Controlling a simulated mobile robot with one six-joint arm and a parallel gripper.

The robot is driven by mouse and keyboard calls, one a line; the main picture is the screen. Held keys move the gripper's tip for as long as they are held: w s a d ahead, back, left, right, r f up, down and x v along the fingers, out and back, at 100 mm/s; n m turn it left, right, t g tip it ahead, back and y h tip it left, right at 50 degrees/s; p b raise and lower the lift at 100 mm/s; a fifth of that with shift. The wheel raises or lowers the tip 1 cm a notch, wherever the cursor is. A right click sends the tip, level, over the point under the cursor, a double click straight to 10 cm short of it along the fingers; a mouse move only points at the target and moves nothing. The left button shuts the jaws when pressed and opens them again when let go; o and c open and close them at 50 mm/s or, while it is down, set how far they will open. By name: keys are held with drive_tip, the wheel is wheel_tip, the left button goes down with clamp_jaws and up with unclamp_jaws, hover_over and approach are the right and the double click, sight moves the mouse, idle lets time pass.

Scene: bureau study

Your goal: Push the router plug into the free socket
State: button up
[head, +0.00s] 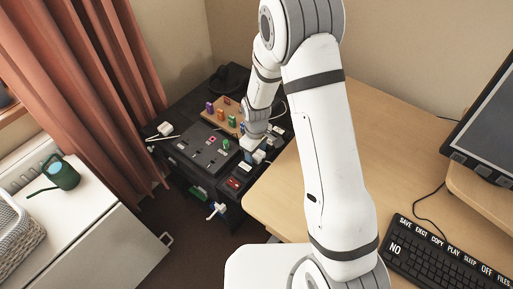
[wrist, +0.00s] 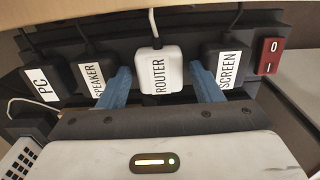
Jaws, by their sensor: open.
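In the wrist view the white router plug (wrist: 160,72), labelled ROUTER, stands in a row on a dark power strip (wrist: 268,18), with a white cord rising from it. My gripper (wrist: 159,72) is open, with one blue finger on each side of the router plug. I cannot tell whether the fingers touch it. The black speaker plug (wrist: 97,72) is to its left and the black screen plug (wrist: 226,66) to its right. No empty socket can be made out, and how deep the router plug sits is unclear. In the head view my gripper (head: 250,143) is small over the dark unit.
A black PC plug (wrist: 43,86) is at the strip's left end and a red switch (wrist: 270,56) at its right. The head view shows a wooden board (head: 232,127) with coloured pieces, a wooden desk (head: 268,205), a keyboard (head: 440,255) and a green watering can (head: 62,174).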

sight(256, 153)
wheel_tip(256, 153, down, 2)
drive_tip(key=shift+f, duration=0.1)
wheel_tip(256, 153, up, 10)
drive_tip(key=p, duration=0.6)
drive_tip(key=s+d+r+m+t, duration=0.1)
drive_tip(key=s+d+r+m, duration=0.25)
drive_tip(key=r, duration=0.55)
drive_tip(key=s+d+r+m, duration=0.25)
drive_tip(key=d+r, duration=0.25)
drive_tip(key=r, duration=0.4)
drive_tip(key=s+d+r+m+t, duration=0.1)
drive_tip(key=s+d+r+m, duration=0.1)
drive_tip(key=s, duration=0.4)
drive_tip(key=s+d+r+m, duration=0.2)
drive_tip(key=s+d+r, duration=0.1)
drive_tip(key=s+r, duration=0.2)
drive_tip(key=shift+s+d+t, duration=0.4)
drive_tip(key=shift+s, duration=0.75)
